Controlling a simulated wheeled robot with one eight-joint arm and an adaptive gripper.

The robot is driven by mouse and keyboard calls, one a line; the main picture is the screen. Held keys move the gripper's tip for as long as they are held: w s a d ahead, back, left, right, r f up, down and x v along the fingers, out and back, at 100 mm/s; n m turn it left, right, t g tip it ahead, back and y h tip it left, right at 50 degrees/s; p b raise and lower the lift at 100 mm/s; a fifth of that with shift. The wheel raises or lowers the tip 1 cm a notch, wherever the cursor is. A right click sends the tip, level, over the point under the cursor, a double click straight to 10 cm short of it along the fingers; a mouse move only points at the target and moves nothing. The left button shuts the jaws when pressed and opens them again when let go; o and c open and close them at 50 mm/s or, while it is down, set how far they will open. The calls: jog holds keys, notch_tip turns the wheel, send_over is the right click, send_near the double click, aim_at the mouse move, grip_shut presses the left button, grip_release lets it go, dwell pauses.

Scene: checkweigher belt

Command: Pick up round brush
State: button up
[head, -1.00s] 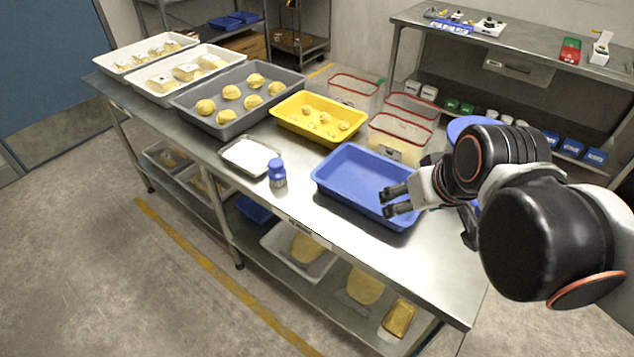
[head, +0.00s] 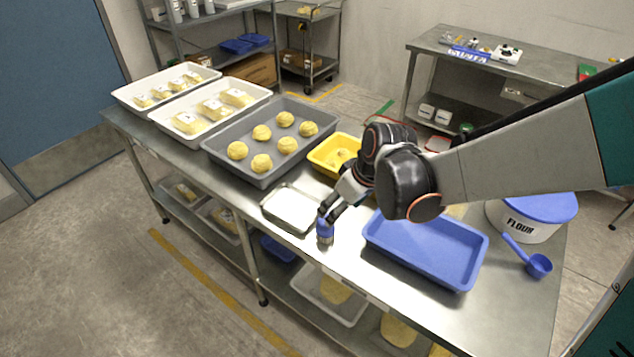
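The round brush (head: 325,236), a small upright blue piece with a greyish lower part, stands near the front edge of the steel table, just right of a small metal tray (head: 268,212). My gripper (head: 326,214) is directly above it, pointing down, with its fingers at the top of the brush. The fingers hide the brush's top. At this size I cannot tell whether they are closed on it or only around it. The brush appears to stand on the table.
A blue tray (head: 456,284) lies close right of the brush. A grey tray of dough balls (head: 262,183), a yellow tray (head: 322,166) partly behind my arm, and white trays (head: 157,117) fill the left and back. A blue scoop (head: 538,266) and flour tub (head: 533,228) are at right.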

jog(key=b, duration=0.2)
send_over(332, 233)
notch_tip(332, 233, down, 6)
jog(key=shift+f, duration=0.25)
jog(key=shift+w+a+b+x, duration=0.1)
jog(key=shift+b+x, duration=0.6)
jog(key=shift+x, duration=0.65)
jog(key=shift+w+a+b+x, duration=0.1)
jog(key=shift+b+x, duration=0.6)
jog(key=shift+x, duration=0.65)
jog(key=shift+r, duration=0.15)
jog(key=c, duration=1.1)
